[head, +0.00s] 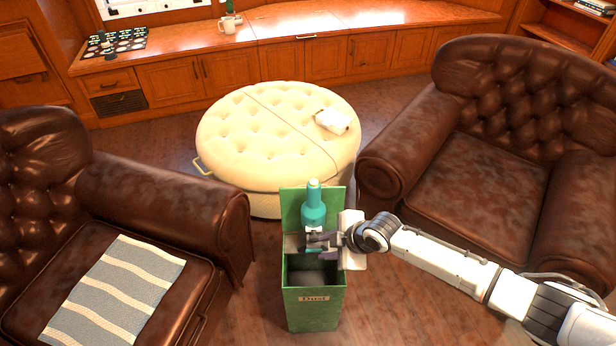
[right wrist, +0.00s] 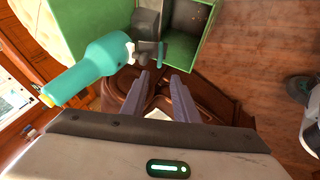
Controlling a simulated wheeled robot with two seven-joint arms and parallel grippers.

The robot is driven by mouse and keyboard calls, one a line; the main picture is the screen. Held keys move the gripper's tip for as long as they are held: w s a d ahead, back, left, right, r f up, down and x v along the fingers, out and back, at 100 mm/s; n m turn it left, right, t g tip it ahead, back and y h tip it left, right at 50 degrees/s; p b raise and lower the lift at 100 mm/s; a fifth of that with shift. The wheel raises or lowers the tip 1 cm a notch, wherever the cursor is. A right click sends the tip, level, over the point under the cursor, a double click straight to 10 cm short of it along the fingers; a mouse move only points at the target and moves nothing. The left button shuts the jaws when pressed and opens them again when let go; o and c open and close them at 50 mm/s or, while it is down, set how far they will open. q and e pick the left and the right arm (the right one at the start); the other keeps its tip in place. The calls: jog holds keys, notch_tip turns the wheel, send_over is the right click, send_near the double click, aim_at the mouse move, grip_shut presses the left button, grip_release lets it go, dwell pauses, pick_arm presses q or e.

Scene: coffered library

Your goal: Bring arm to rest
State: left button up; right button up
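My right arm comes in from the right in the head view. Its gripper (head: 322,241) is over a green box (head: 313,310) with a small label on its front. A teal bottle (head: 313,207) with a pale top shows upright just behind the gripper, which hides its lower part. In the right wrist view, the two fingers (right wrist: 160,84) are apart with nothing between them. The teal bottle (right wrist: 88,70) is to their left, and the green box (right wrist: 185,50) is beyond the fingertips. I cannot tell what supports the bottle. My left gripper is not in view.
Brown leather armchairs stand at the left (head: 130,195) and right (head: 480,190). A cream ottoman (head: 260,130) with a white item (head: 332,121) on it is behind the box. A striped cloth (head: 115,290) lies on the left chair. Wooden cabinets line the back.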

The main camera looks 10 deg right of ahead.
jog(key=s+a+f+m+t+y, duration=0.2)
jog(key=s+a+m, duration=0.5)
jog(key=s, duration=0.6)
jog(key=s+d+r+m+t+h, duration=0.1)
jog(key=s+d+m+h, duration=0.2)
jog(key=s+d+m, duration=0.4)
jog(key=s+d, duration=0.1)
jog(key=s, duration=0.2)
jog(key=shift+s+d+r, duration=0.15)
jog(key=shift+d+r, duration=0.05)
jog(key=shift+r, duration=0.2)
